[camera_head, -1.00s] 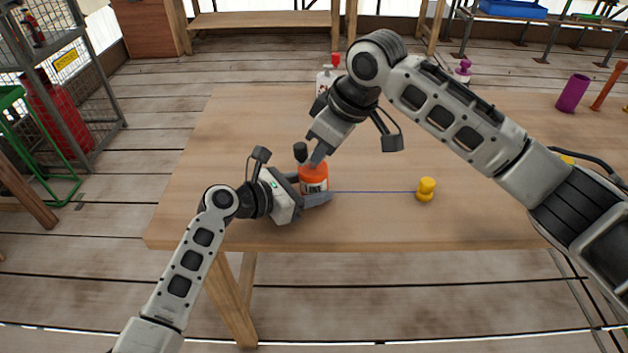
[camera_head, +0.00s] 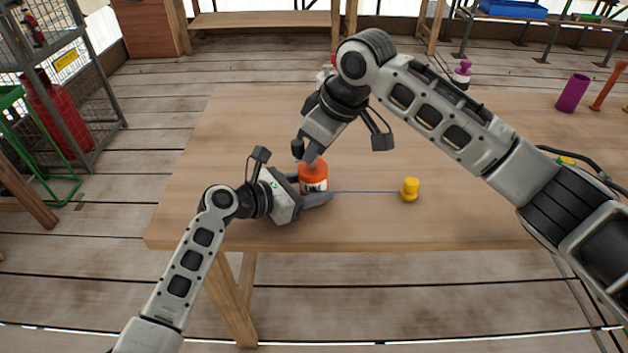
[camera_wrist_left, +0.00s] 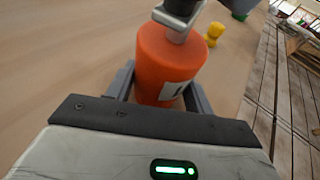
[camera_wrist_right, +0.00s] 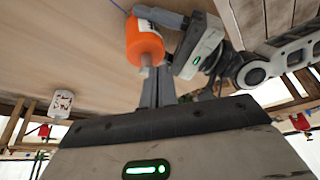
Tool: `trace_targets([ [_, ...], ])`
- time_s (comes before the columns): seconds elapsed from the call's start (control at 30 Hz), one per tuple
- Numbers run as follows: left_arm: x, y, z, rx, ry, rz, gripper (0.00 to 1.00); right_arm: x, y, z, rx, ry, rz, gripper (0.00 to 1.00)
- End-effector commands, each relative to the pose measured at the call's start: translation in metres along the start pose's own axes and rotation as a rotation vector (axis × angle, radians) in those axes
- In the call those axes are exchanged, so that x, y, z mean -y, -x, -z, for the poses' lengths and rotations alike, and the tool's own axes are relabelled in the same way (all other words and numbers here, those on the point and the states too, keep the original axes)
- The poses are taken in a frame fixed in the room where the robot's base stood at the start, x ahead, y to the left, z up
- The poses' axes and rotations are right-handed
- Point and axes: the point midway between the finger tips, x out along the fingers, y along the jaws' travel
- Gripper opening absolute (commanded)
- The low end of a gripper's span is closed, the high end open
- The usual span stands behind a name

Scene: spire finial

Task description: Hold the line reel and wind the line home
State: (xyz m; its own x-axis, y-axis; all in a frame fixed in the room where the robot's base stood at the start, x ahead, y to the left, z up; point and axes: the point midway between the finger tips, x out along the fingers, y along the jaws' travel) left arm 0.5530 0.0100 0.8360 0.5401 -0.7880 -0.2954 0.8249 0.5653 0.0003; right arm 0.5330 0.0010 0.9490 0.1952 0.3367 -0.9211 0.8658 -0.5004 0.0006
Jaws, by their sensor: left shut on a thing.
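The orange line reel (camera_head: 313,172), with a white label, stands on the table. My left gripper (camera_head: 312,193) is shut around its lower body; the left wrist view shows a finger on each side of the reel (camera_wrist_left: 168,62). My right gripper (camera_head: 312,160) is above the reel, its fingertips at the top. In the right wrist view its fingers (camera_wrist_right: 158,88) are close together beside a small grey end piece on the reel (camera_wrist_right: 143,42); whether they grip it is unclear. A thin blue line (camera_head: 365,192) runs from the reel to a yellow bobbin-shaped piece (camera_head: 410,190) on the table.
A white container (camera_wrist_right: 62,102) stands behind my right gripper. A purple-topped bottle (camera_head: 462,72), a purple cup (camera_head: 572,93) and an orange piece (camera_head: 608,86) are toward the back right. The table (camera_head: 300,230) is clear in front, and its front edge is near my left gripper.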

Motion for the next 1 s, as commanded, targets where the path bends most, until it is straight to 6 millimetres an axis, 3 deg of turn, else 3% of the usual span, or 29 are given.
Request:
trace_targets([
  [1.0, 0.0021, -0.0012, 0.0006, -0.002, -0.002, 0.005, 0.39, 0.0067, -0.0030, 0.0085, -0.005, 0.003, 0.004, 0.00],
])
